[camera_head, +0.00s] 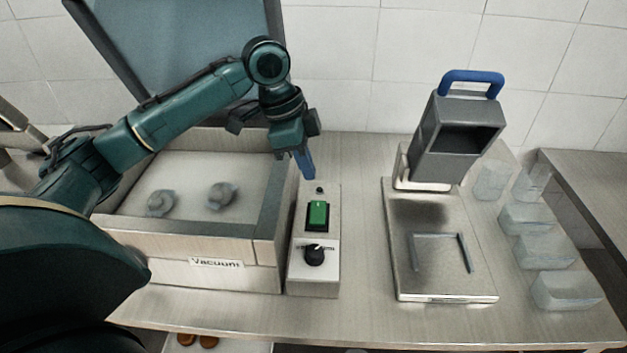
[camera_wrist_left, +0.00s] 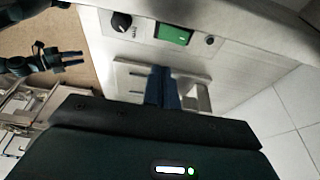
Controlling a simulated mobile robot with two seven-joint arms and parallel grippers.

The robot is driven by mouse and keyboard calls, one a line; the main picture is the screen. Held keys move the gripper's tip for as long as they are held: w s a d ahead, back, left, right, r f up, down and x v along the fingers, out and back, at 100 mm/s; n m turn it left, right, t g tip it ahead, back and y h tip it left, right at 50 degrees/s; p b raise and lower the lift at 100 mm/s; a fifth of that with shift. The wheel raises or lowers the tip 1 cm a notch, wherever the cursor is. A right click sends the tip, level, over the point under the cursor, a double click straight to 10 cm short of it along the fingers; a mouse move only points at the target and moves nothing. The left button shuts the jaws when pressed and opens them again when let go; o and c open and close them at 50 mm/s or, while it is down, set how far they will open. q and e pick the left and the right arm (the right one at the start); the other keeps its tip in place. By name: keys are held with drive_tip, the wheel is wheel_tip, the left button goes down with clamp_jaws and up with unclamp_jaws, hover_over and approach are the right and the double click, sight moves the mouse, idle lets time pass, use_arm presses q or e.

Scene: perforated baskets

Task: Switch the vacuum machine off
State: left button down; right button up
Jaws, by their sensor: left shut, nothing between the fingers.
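The vacuum machine (camera_head: 190,272) stands on the counter, labelled "Vacuum", with its lid (camera_head: 185,45) raised. The control box (camera_head: 315,278) at its right side carries a lit green switch (camera_head: 318,214), a black knob (camera_head: 314,255) and a small dark button (camera_head: 319,190). The green switch also shows in the left wrist view (camera_wrist_left: 174,34). My left gripper (camera_head: 309,175) is shut and empty, its blue fingers pointing down just behind the switch, apart from it. My right gripper (camera_wrist_left: 72,60) shows only at the left of the wrist view, empty, its fingers apart.
Two round grey pieces (camera_head: 222,195) lie in the machine's chamber. Right of the control box stands a grey device with a blue handle (camera_head: 472,80) on a metal base (camera_head: 440,285). Several clear containers (camera_head: 565,290) stand at the right. A strip of counter between box and device is clear.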

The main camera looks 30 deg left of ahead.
use_arm(q)
drive_tip(key=shift+s+a+r, duration=0.15)
drive_tip(key=shift+s+r, duration=0.15)
drive_tip(key=shift+r, duration=0.35)
drive_tip(key=shift+s+a+r, duration=0.1)
drive_tip(key=shift+s+r, duration=0.15)
drive_tip(key=shift+r, duration=0.35)
